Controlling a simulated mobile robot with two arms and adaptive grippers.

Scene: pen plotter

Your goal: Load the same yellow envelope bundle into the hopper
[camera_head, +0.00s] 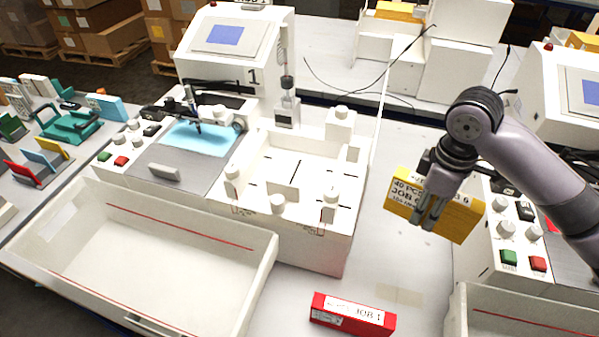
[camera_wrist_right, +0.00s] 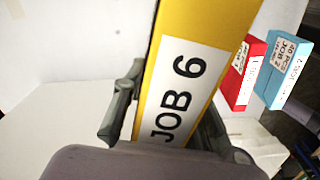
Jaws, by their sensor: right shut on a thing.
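A yellow envelope bundle (camera_head: 440,212) with a white label is held in the air by my right gripper (camera_head: 430,215). In the right wrist view the yellow bundle (camera_wrist_right: 205,40) shows a white label reading "JOB 6", with the gripper's fingers (camera_wrist_right: 165,115) on both sides of it. The white hopper (camera_head: 290,175), an open bay with several posts, belongs to the machine marked 1. It looks empty and stands to the left of the bundle, apart from it. My left gripper is not in view.
A red box labelled JOB 1 (camera_head: 352,315) lies on the table in front. A large white tray (camera_head: 250,275) is at front left. A second machine's panel with green (camera_head: 508,258) and red buttons stands right of the bundle. The table between is mostly clear.

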